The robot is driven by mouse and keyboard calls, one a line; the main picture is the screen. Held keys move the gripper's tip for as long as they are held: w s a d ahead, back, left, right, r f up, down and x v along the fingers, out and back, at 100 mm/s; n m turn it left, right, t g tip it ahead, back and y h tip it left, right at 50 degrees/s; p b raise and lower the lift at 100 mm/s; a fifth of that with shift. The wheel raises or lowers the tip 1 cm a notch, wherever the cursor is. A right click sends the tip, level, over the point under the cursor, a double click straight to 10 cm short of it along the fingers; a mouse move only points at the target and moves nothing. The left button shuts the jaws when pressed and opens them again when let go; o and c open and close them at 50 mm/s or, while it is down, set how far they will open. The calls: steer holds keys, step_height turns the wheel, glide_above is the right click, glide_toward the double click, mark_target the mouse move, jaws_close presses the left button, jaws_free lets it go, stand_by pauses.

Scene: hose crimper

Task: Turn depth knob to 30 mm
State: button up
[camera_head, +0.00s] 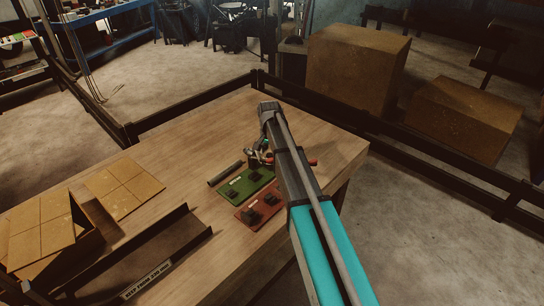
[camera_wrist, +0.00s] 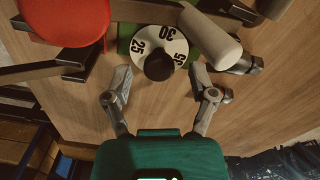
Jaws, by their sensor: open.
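The depth knob (camera_wrist: 159,66) is a dark round knob on a white dial (camera_wrist: 146,42) in the wrist view. The dial shows 25 at left, 30 at the top and 35 at right. I cannot make out which mark is set. My gripper (camera_wrist: 158,80) is open, with one finger to the left of the knob and one to the right, both apart from it. In the head view my gripper (camera_head: 262,157) is partly hidden by my arm at the crimper, and the dial cannot be made out there.
A large red round part (camera_wrist: 62,22) and a pale grey cylinder (camera_wrist: 208,38) flank the dial. On the wooden table (camera_head: 178,150) lie a green plate (camera_head: 238,190), a red plate (camera_head: 247,214), a dark rod (camera_head: 224,173) and a long tray (camera_head: 145,262). Cardboard boxes stand beyond.

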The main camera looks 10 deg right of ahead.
steer(key=shift+f, duration=0.2)
jaws_close()
stand_by(0.4)
steer(key=shift+n, duration=0.4)
jaws_free()
steer(key=shift+r, duration=0.1)
stand_by(0.4)
